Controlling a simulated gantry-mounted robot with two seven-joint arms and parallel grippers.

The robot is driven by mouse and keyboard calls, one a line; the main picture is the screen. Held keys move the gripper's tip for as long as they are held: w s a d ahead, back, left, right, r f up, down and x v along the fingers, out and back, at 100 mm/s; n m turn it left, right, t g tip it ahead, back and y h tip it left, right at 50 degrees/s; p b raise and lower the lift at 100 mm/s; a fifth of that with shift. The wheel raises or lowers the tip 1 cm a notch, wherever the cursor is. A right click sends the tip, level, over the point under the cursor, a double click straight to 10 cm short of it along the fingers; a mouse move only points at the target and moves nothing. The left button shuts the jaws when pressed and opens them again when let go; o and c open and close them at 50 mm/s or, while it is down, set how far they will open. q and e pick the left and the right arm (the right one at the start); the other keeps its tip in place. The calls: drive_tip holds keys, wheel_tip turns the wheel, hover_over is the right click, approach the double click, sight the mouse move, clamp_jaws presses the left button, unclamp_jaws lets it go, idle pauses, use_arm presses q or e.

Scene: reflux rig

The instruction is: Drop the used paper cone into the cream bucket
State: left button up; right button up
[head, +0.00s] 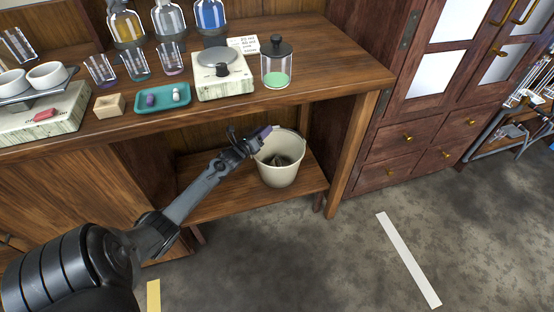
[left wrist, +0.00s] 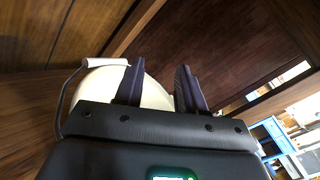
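The cream bucket (head: 281,175) stands on the low shelf under the bench. Its pale wall also shows behind the fingers in the left wrist view (left wrist: 155,95). My left gripper (head: 264,133) is at the bucket's upper left rim. In the left wrist view its two fingers (left wrist: 160,88) stand apart with nothing seen held between them. A dark, pointed shape (head: 281,160) shows inside the bucket; I cannot tell whether it is the used paper cone. No paper cone shows clearly elsewhere. My right gripper is not in view.
The bench top (head: 330,62) overhangs the shelf, and a bench leg (head: 350,150) stands right of the bucket. A lidded jar (head: 276,65), a white-topped scale (head: 222,70) and a teal tray (head: 163,97) are on the bench. The floor in front is clear.

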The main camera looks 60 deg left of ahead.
use_arm(q)
drive_tip(key=p+v, duration=0.4)
drive_tip(key=v, duration=0.5)
drive_tip(key=shift+s+p, duration=0.25)
drive_tip(key=shift+p, duration=0.15)
